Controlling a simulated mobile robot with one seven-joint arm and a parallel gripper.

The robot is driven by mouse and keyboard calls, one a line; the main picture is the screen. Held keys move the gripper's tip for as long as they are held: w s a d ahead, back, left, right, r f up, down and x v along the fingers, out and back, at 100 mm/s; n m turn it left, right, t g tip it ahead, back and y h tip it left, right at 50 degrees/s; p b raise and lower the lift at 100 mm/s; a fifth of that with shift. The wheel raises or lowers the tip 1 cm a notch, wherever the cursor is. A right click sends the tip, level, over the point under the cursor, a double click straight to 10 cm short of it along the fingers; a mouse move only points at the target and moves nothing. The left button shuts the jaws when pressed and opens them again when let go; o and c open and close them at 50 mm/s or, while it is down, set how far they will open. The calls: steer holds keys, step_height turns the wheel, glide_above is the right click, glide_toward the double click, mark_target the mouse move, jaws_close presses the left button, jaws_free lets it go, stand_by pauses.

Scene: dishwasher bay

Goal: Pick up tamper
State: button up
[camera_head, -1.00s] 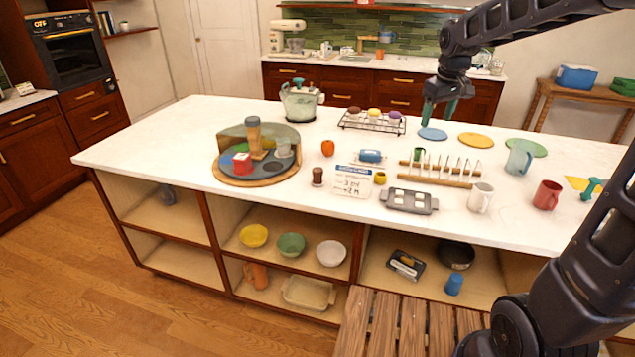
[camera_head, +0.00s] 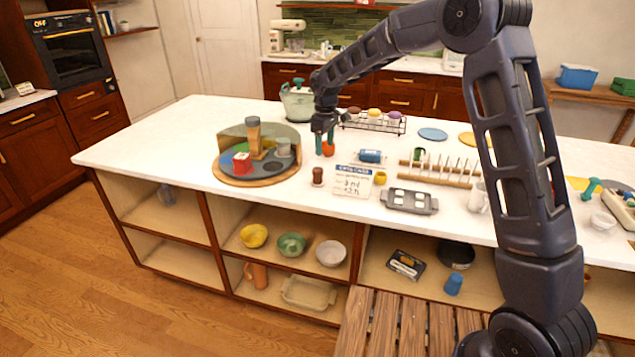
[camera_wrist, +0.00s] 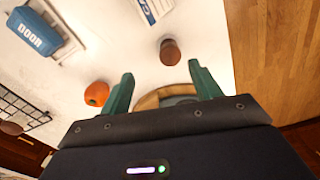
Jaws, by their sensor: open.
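A small dark brown, round-topped piece (camera_head: 317,175), which looks like the tamper, stands on the white counter near its front edge, right of the round turntable. It also shows in the wrist view (camera_wrist: 169,51), just beyond and between the fingertips, touching neither. My gripper (camera_head: 325,143) is over the counter behind this piece, with its green fingers pointing down. In the wrist view the fingers (camera_wrist: 160,74) are spread wide with nothing between them.
A red-orange tomato-like thing (camera_head: 328,149) sits close by my gripper, beside the left finger in the wrist view (camera_wrist: 97,93). The turntable (camera_head: 232,181) carries several items. A white sign (camera_head: 352,181) and a blue block (camera_head: 370,156) stand to the right.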

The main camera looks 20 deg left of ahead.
mark_target(317, 169)
steer(key=a+f, duration=0.2)
steer(key=shift+s+a+f, duration=0.1)
steer(key=shift+s+a, duration=0.2)
steer(key=f, duration=1)
steer(key=shift+s+d+f, duration=0.2)
steer(key=shift+f, duration=0.05)
steer(key=c, duration=1.3)
steer(key=shift+o, duration=0.2)
steer(key=shift+r, duration=0.1)
